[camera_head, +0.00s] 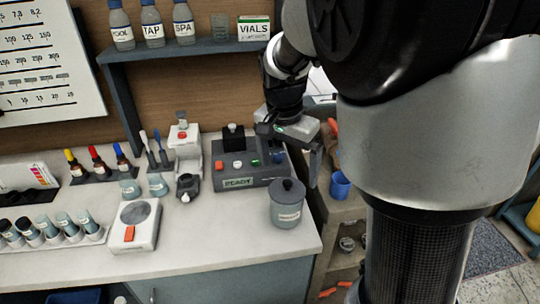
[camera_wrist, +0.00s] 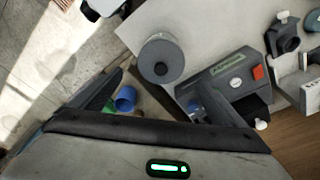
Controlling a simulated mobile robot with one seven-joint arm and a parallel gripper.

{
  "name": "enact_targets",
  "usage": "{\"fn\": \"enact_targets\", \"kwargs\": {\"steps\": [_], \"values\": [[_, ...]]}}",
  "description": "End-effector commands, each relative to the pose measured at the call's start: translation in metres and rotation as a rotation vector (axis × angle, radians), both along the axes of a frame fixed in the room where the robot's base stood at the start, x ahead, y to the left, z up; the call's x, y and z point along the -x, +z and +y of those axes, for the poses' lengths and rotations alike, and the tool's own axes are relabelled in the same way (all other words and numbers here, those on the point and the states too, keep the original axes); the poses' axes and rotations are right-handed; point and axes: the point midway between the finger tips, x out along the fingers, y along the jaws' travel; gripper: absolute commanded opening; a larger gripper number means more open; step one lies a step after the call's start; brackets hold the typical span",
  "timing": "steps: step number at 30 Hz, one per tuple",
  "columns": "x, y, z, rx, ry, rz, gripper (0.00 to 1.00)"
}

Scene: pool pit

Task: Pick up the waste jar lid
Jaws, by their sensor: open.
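The waste jar (camera_head: 286,214) is a grey jar with a white label, standing upright at the front right corner of the counter. Its dark round lid (camera_head: 288,188) with a small knob sits on top. In the wrist view the lid (camera_wrist: 161,60) is seen from above, on the jar, beyond my gripper. My gripper (camera_head: 298,142) is open and empty. It is above and behind the jar, near the grey READY device, and apart from the lid.
The grey READY device (camera_head: 250,168) stands directly behind the jar. A white scale (camera_head: 134,226) is to its left. A blue cup (camera_head: 340,184) is on a lower shelf to the right. A bottle shelf (camera_head: 190,47) overhangs the back. The counter front between scale and jar is clear.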

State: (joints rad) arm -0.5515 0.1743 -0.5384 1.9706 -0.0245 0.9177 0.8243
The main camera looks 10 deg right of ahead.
Motion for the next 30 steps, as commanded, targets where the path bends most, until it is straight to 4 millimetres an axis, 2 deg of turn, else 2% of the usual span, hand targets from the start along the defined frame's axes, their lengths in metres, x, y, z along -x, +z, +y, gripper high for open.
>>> {"fn": "enact_targets", "kwargs": {"steps": [10, 14, 20, 28, 30], "values": [[0.000, -0.046, 0.002, 0.001, 0.000, 0.002, 0.94], [0.000, -0.053, 0.001, 0.000, 0.001, 0.002, 0.94], [-0.001, -0.053, 0.001, 0.000, 0.001, 0.000, 0.94], [-0.001, -0.053, 0.001, 0.000, 0.001, 0.000, 0.51], [-0.001, -0.052, 0.001, -0.001, 0.000, -0.001, 0.51]]}}
